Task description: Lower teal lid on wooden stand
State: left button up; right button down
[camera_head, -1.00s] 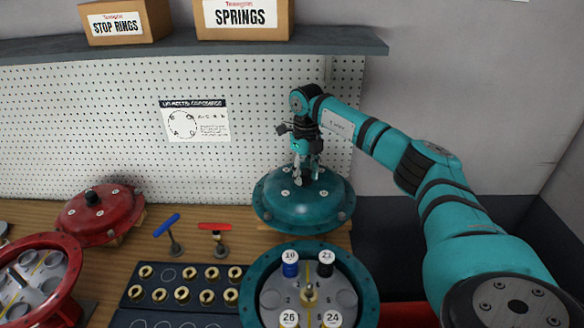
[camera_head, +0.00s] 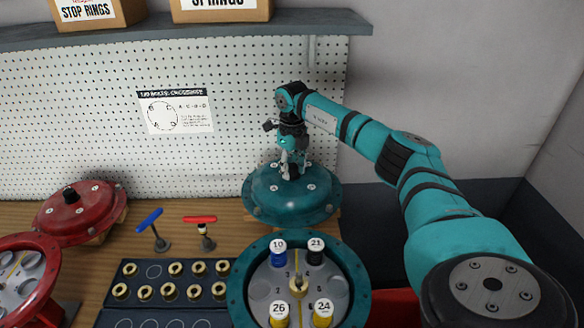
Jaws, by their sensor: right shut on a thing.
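The teal lid (camera_head: 268,196) is a round dome with a bolted rim at the back right of the wooden bench. My right gripper (camera_head: 292,172) is above it, pointing down, shut on the knob at the lid's top. The lid looks about level. My left gripper is not in view.
An open teal housing (camera_head: 238,290) with numbered springs stands in front of the lid. A red lid (camera_head: 75,222), a red housing (camera_head: 50,262), blue (camera_head: 150,218) and red (camera_head: 200,219) T-handle tools and a dark tray (camera_head: 205,269) lie left. A shelf (camera_head: 320,48) hangs above.

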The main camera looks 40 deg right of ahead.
aim_at(292, 179)
jog(key=shift+f+b, duration=1.55)
jog(key=shift+f, duration=0.4)
jog(key=shift+r, duration=0.15)
jog(key=shift+f+p, duration=0.3)
jog(key=shift+p, duration=0.05)
jog(key=shift+f+b, duration=0.9)
jog(key=shift+f, duration=0.55)
jog(key=c, duration=0.8)
grip_release()
jog(key=shift+s+a, duration=0.1)
jog(key=shift+f, duration=0.2)
notch_tip(292, 179, up, 12)
jog(key=shift+r, duration=0.2)
